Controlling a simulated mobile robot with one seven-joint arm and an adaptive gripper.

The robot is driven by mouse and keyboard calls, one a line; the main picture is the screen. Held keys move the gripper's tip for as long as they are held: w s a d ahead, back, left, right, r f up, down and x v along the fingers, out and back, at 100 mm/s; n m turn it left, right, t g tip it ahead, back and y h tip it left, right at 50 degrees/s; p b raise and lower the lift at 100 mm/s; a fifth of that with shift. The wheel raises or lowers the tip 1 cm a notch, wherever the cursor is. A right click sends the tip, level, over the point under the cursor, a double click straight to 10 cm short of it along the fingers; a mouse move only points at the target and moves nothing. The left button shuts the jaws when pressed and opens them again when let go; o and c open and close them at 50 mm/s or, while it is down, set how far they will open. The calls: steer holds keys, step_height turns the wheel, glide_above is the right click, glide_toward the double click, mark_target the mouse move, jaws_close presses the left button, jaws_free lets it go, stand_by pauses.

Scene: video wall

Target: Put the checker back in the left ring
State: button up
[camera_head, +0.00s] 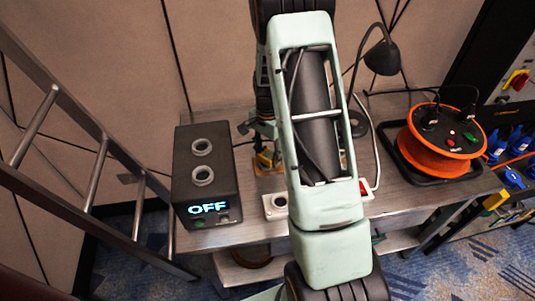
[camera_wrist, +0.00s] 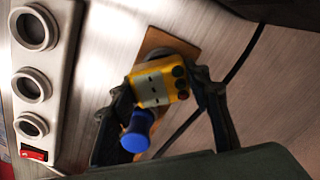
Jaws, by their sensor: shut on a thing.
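The checker (camera_wrist: 158,84), a yellow block with a pale grey label, dark round spots on one end and a blue round-ended part, is between the two dark fingers of my gripper (camera_wrist: 164,92) in the wrist view. My gripper is shut on it. It is over a brown board (camera_wrist: 160,40); whether it touches the board cannot be told. A white strip (camera_wrist: 62,75) with three grey-rimmed round rings and a red switch lies at left in the wrist view. In the head view the yellow checker (camera_head: 264,157) shows partly beside my arm, which covers much of the strip (camera_head: 275,207).
A black box (camera_head: 185,195) with two grey rings on top and an "OFF" display stands at the table's left. An orange cable reel (camera_head: 440,150) sits in a black tray at right. A black lamp (camera_head: 382,57) stands behind. A ladder (camera_head: 85,165) leans at left.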

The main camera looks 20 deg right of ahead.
steer(key=shift+f, duration=0.15)
steer(key=o, duration=1.9)
steer(key=shift+r+p, duration=1.75)
steer(key=shift+r, duration=1.3)
